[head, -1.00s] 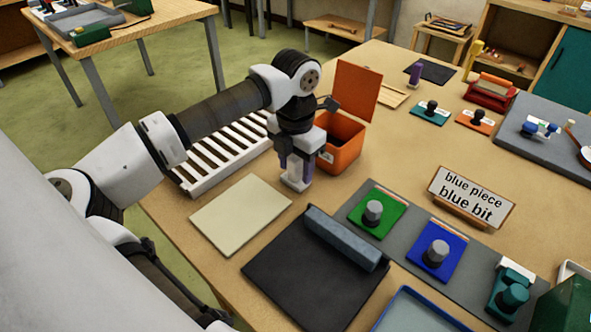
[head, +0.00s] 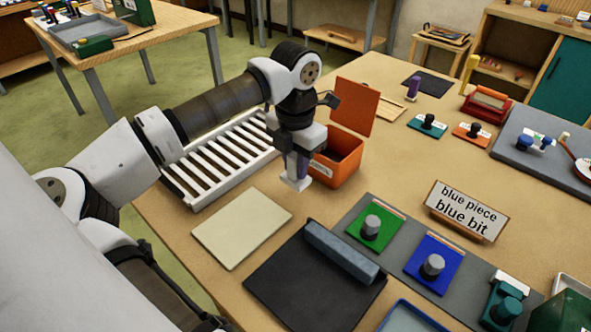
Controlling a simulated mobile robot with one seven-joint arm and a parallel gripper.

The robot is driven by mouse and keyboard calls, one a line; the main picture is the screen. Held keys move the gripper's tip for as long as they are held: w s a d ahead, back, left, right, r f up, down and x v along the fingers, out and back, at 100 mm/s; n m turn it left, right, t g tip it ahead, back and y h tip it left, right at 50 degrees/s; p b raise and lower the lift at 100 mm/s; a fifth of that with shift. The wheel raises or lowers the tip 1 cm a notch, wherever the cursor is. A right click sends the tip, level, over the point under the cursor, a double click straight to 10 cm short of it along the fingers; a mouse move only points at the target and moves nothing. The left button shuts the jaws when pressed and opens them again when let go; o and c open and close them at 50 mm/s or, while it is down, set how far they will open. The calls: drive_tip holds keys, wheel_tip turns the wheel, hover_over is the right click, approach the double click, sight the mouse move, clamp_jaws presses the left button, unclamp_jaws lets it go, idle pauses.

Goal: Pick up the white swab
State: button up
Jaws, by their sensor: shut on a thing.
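My gripper (head: 296,168) points down in front of the orange box, near the white slatted rack. It is shut on a small white piece, which looks like the white swab (head: 297,184). The swab shows just below the fingertips, and its upper part is hidden by them. It appears to hang a little above the wooden table, though the gap is hard to judge.
The open orange box (head: 338,172) stands close behind my gripper, lid raised. The white rack (head: 222,155) lies to the left, and a cream board (head: 242,228) lies in front. A black mat (head: 290,290), stamp blocks and a sign (head: 468,210) fill the front right.

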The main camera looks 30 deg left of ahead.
wheel_tip(320, 180, up, 15)
drive_tip(key=p, duration=0.7)
drive_tip(key=shift+r, duration=0.2)
